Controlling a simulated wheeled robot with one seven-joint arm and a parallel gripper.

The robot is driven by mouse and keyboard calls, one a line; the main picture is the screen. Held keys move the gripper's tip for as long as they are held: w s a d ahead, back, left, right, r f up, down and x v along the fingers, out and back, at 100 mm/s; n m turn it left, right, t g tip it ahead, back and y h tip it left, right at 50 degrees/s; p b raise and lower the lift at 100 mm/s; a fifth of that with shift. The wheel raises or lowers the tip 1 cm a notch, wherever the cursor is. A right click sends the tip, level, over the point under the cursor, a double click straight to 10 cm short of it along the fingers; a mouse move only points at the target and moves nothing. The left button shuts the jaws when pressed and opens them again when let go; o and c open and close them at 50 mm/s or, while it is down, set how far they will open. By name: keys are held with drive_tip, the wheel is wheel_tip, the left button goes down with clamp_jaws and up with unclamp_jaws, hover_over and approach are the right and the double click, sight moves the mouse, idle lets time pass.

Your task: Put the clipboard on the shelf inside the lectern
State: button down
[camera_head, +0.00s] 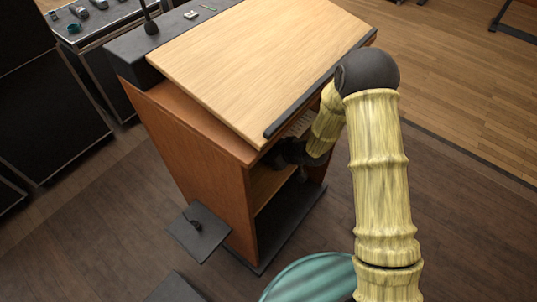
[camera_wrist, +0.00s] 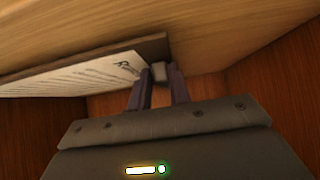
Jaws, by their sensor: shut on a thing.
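The lectern (camera_head: 190,140) stands in the middle of the head view, with a slanted light-wood top and an open side facing me. Its inner shelf (camera_head: 268,186) shows partly through the opening. My gripper (camera_wrist: 158,82) is inside the lectern, shut on the clipboard (camera_wrist: 150,44) near its grey clip. The clipboard is a brown board with a printed white sheet. It lies close to a light-wood surface in the wrist view; I cannot tell whether they touch. In the head view a strip of the clipboard (camera_head: 302,123) shows under the top's edge; my arm and the lectern hide the rest.
Reddish-brown inner walls (camera_wrist: 285,100) stand close on both sides of my gripper. A small dark side plate (camera_head: 200,235) juts out at the lectern's left. A microphone (camera_head: 151,25) stands at the back.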

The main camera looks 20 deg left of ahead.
drive_tip(key=shift+w+a+f, duration=0.1)
drive_tip(key=shift+a+f, duration=0.1)
drive_tip(key=shift+f, duration=0.2)
drive_tip(key=c, duration=1.3)
unclamp_jaws()
drive_tip(key=p+v, duration=0.1)
drive_tip(key=v, duration=1.1)
